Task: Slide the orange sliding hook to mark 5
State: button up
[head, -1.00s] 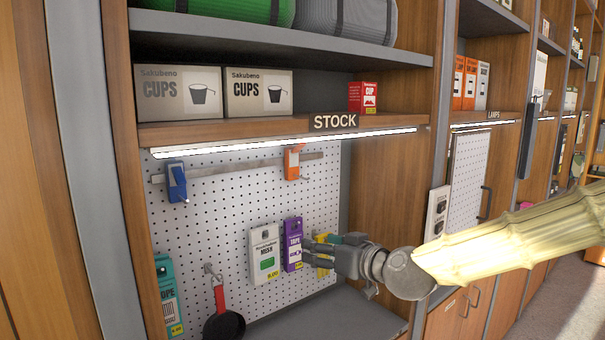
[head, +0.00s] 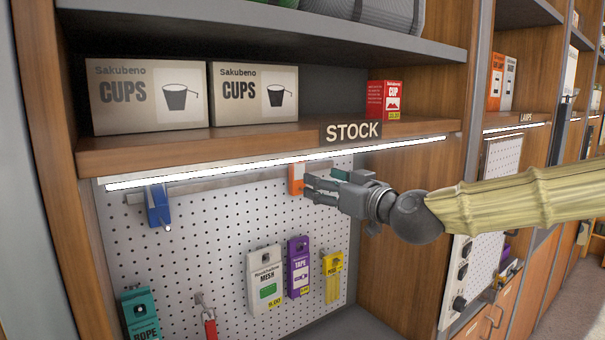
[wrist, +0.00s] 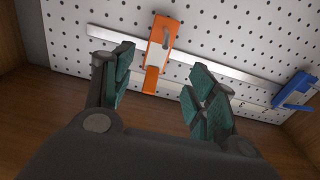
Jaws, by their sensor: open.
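The orange sliding hook (head: 295,178) sits on a metal rail (head: 232,182) across the pegboard, toward the rail's right end in the head view. My gripper (head: 308,187) is just in front of it and hides its lower part there. In the wrist view my gripper (wrist: 160,88) is open and empty. The orange hook (wrist: 158,50) shows beyond and between its green-padded fingers, apart from them as far as I can tell. The rail (wrist: 205,67) runs behind it.
A blue hook (head: 158,206) sits on the rail further left. Below hang a white mesh pack (head: 265,280), a purple tape pack (head: 298,266) and a yellow pack (head: 332,275). The STOCK shelf (head: 230,140) juts out just above my gripper. The rail between the hooks is clear.

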aim_at(300, 176)
jog(key=p+x, duration=0.1)
jog(key=x, duration=0.3)
jog(key=shift+w+p, duration=0.35)
jog(key=shift+p, duration=0.05)
jog(key=p+x, duration=0.1)
jog(key=x, duration=0.2)
jog(key=shift+d+f, duration=0.1)
jog(key=shift+f, duration=0.05)
jog(key=shift+w+a, duration=0.3)
jog(key=shift+a, duration=0.15)
jog(key=shift+w, duration=0.1)
jog(key=shift+c, duration=0.2)
